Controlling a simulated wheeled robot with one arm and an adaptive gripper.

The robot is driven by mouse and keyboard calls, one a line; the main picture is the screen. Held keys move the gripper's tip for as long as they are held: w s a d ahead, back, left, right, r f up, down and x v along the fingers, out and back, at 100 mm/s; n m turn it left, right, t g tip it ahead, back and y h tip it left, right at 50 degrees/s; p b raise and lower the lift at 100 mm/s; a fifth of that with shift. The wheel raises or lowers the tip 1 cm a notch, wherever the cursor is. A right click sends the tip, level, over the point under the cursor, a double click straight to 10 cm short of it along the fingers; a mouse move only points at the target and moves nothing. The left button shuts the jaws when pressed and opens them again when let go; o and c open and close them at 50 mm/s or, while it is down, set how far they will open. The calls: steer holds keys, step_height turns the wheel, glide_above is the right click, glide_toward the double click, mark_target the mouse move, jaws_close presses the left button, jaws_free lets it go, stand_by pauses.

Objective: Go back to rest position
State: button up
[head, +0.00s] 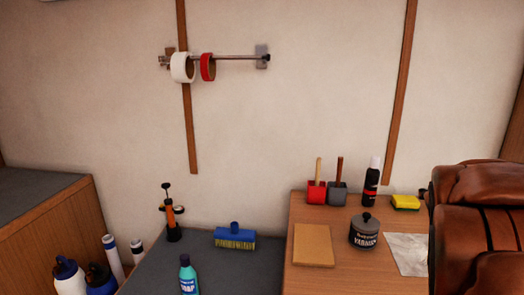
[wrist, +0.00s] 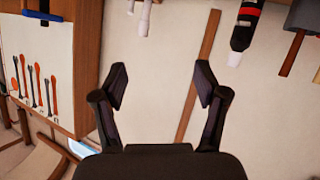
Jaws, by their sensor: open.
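My gripper (wrist: 162,88) shows in the wrist view with its two dark fingers spread apart and nothing between them. Behind the fingers is a pale wall (wrist: 170,60) with a diagonal wooden strip. My gripper is not visible in the head view, so its place over the benches cannot be told from there.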

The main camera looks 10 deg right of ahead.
steer(key=s+a+f+n+g+y, duration=0.1)
steer(key=s+a+f+g+y, duration=0.25)
steer(key=s+a+f, duration=0.55)
steer(key=s+a+f+n+g+y, duration=0.15)
steer(key=s+a+f+g, duration=0.4)
steer(key=a, duration=0.55)
steer(key=s+a+f+n+g+y, duration=0.1)
steer(key=s+a+f+g+y, duration=0.15)
steer(key=s+a, duration=0.55)
steer(key=s+a+f+n+g+y, duration=0.1)
steer(key=s+a+f+n, duration=0.15)
steer(key=s+a, duration=0.6)
step_height(320, 180, down, 10)
steer(key=d+b, duration=0.3)
steer(key=b, duration=0.7)
step_height(320, 180, up, 23)
steer(key=s+p, duration=0.1)
steer(key=p, duration=2)
steer(key=shift+s+f+m, duration=0.2)
steer(key=shift+m, duration=0.2)
steer(key=shift+t, duration=0.25)
